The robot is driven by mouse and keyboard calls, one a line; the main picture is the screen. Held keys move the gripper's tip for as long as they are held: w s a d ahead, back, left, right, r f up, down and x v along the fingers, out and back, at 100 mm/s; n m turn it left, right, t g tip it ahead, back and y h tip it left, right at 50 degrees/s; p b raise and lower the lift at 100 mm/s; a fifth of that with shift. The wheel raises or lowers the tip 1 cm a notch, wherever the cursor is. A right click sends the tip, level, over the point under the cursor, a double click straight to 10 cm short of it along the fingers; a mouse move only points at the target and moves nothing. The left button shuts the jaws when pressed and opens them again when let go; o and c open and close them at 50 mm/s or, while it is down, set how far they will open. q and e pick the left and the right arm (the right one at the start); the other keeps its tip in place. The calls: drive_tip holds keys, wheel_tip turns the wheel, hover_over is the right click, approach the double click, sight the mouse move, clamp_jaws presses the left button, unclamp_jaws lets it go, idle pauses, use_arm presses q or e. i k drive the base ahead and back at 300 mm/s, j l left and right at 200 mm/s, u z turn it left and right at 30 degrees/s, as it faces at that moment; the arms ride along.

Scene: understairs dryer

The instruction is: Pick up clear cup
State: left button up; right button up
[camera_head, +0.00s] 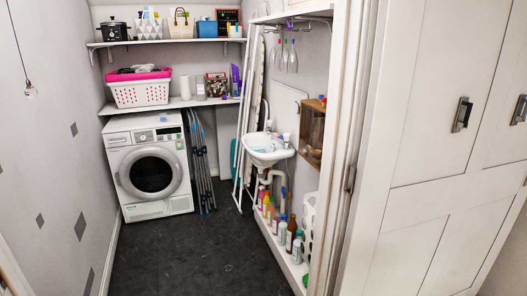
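I cannot make out a clear cup for certain in the head view. Small items stand on the rim of the white wall sink (262,157), among them a pale upright one (286,140) at its right side, too small to identify. Neither of my grippers is in view.
A white front-loading dryer (128,140) stands at the back left under shelves. A white basket (140,94) sits on the lower shelf (181,103). Bottles (283,235) line a low ledge at the right. White cupboard doors (430,130) fill the right. The dark floor (190,255) is clear.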

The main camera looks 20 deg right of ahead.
sight(163, 117)
drive_tip(key=i+z, duration=0.2)
drive_tip(key=i, duration=4.4)
